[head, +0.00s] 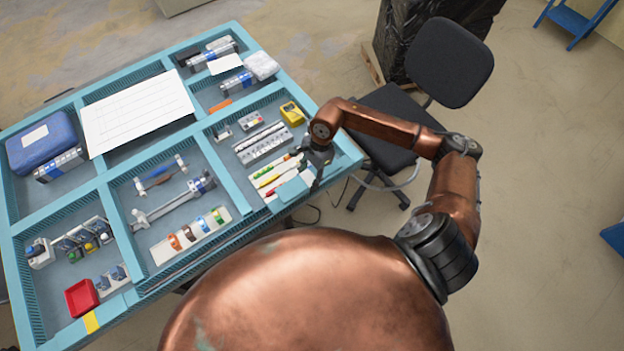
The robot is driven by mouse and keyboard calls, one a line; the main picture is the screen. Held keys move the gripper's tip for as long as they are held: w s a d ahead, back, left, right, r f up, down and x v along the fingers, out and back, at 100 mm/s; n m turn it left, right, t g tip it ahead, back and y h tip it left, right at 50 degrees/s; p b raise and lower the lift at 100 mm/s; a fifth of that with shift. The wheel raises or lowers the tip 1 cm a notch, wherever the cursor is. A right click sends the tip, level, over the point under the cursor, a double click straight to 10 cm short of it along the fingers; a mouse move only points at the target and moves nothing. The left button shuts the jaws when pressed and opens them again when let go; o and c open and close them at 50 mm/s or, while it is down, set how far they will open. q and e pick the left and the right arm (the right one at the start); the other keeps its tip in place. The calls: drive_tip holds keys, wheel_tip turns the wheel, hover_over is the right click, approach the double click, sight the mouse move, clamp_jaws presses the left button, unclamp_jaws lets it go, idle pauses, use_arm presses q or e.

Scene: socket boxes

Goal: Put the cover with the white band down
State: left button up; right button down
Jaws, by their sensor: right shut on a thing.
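My right gripper (317,168) reaches down over the right front corner of the blue-framed table. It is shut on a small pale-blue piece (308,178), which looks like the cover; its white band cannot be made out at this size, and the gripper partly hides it. Another pale-blue block (292,190) lies just left of the gripper, at the table's front edge. Whether the held piece touches the table or is above it, I cannot tell. My left gripper is not in view.
Screwdriver-like tools (272,178) lie left of the gripper. Behind are grey socket strips (262,143) and a yellow device (292,113). A strip with coloured clips (190,235) and a red tray (82,298) are farther left. A black chair (385,125) stands right of the table.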

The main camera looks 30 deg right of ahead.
sight(313, 173)
drive_tip(key=shift+w+d+f, duration=0.2)
drive_tip(key=shift+d+f, duration=0.25)
drive_tip(key=shift+f, duration=0.1)
drive_tip(key=shift+w+d+f, duration=0.25)
drive_tip(key=shift+d+f, duration=0.25)
drive_tip(key=shift+f, duration=0.2)
wheel_tip(313, 173, down, 3)
drive_tip(key=shift+r+p, duration=0.1)
drive_tip(key=shift+p, duration=0.65)
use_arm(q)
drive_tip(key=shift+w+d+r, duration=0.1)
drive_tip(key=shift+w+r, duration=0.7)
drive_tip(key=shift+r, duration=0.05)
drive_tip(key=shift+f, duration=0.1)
use_arm(e)
drive_tip(key=shift+f, duration=0.2)
drive_tip(key=shift+f+b, duration=0.55)
drive_tip(key=shift+b, duration=0.3)
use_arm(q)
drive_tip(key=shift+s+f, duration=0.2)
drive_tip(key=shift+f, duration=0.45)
use_arm(e)
drive_tip(key=c, duration=1.1)
unclamp_jaws()
drive_tip(key=shift+r, duration=0.1)
